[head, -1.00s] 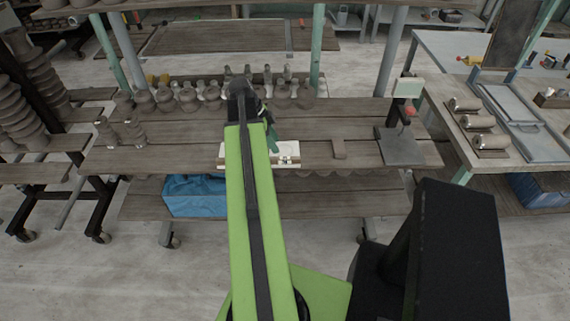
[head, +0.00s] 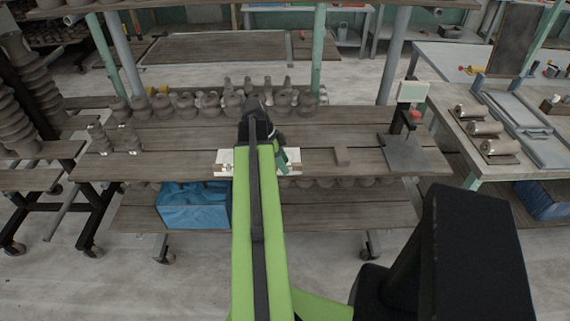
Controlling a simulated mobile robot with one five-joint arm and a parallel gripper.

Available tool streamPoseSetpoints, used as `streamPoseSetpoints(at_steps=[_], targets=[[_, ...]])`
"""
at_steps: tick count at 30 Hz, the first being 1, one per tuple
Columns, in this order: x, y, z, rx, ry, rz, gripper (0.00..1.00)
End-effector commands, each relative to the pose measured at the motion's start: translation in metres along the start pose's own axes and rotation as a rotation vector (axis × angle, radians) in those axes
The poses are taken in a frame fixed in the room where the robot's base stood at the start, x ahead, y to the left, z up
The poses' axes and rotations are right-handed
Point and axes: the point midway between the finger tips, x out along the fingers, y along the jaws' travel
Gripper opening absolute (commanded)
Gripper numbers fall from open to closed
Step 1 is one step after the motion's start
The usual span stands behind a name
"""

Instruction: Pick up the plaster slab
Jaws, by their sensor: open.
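The plaster slab (head: 225,158) is a white, flat piece lying near the front edge of the wooden plank table. My green arm crosses in front of it and hides its middle; its left and right ends show. Small brown pieces lie on its left part. My gripper (head: 283,158) has dark and green parts and is over the right part of the slab. It is open, and nothing shows between its fingers. I cannot tell whether the fingers touch the slab.
A small brown block (head: 342,156) lies right of the slab, and a dark square plate (head: 405,155) with a stand is farther right. Several clay pots (head: 185,104) line the back of the table. A blue-covered bundle (head: 192,205) sits on the lower shelf.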

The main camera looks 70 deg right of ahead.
Motion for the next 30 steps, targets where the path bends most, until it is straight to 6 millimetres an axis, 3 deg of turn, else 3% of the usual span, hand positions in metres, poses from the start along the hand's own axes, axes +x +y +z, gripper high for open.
streamPoseSetpoints(at_steps=[19,29,30], targets=[[0.0047,0.0000,0.0014,0.001,0.000,0.001,0.42],[0.0048,0.0000,0.0013,0.001,0.000,0.001,0.00],[0.0048,0.0000,0.0013,0.001,0.000,0.001,0.00]])
